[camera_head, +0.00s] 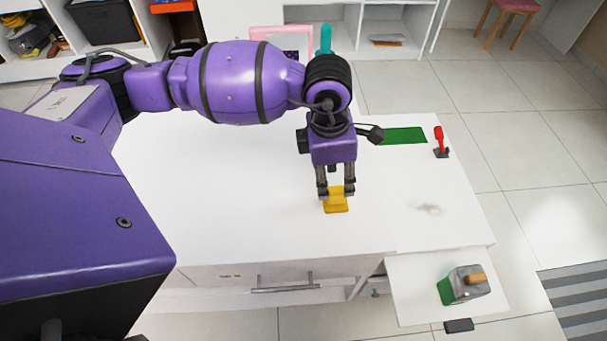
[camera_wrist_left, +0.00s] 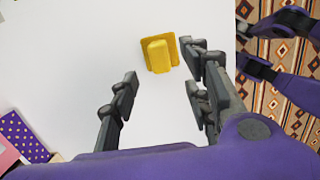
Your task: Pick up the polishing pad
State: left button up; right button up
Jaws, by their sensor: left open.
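The yellow polishing pad (camera_head: 336,205) lies on the white top, a flat base with a raised block on it. My left gripper (camera_head: 336,190) points down over it, open, and hides part of its far side in the head view. In the left wrist view the pad (camera_wrist_left: 158,55) shows just beyond the fingertips, across the gap of my open left gripper (camera_wrist_left: 160,78). I cannot tell whether the fingers touch it; nothing is held. Dark-ended purple parts of mine, perhaps my right gripper (camera_wrist_left: 270,45), show at the upper right of the wrist view.
A green sheet (camera_head: 404,136) and a red-handled tool (camera_head: 440,142) lie right of the gripper. A grey smudge (camera_head: 429,208) marks the white top. A green-and-grey box (camera_head: 464,285) stands on the lower white surface. The top left of the pad is clear.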

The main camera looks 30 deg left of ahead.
aim_at(337, 189)
pick_arm(q)
jog(key=f, duration=0.4)
jog(key=w+d+f, duration=0.1)
jog(key=f, duration=0.1)
jog(key=shift+d, duration=0.1)
jog(key=shift+c, duration=0.4)
grip_shut()
